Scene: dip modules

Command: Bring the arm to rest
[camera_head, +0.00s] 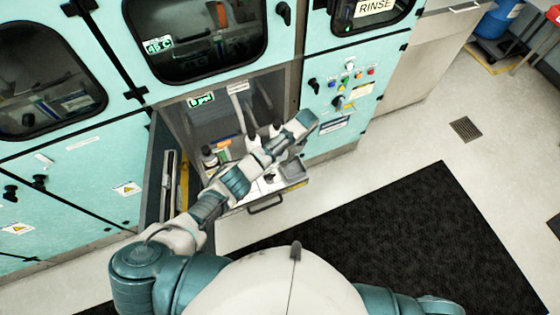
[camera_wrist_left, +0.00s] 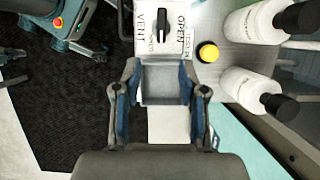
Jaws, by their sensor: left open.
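My left arm (camera_head: 235,182) reaches from the lower left over an open drawer in the teal machine. Its hand is hard to make out in the head view. In the left wrist view my left gripper (camera_wrist_left: 160,100) is open, its two fingers apart with nothing held between them. Beyond the fingertips is a white block with a black knob (camera_wrist_left: 160,20), marked VENT and OPEN. My right gripper is not in view.
White bottles with black caps (camera_wrist_left: 252,88) stand close right of the gripper, near a yellow round button (camera_wrist_left: 208,52). The drawer's handle (camera_head: 265,204) faces me. A black mat (camera_head: 400,235) covers clear floor. The teal machine (camera_head: 75,165) stands behind.

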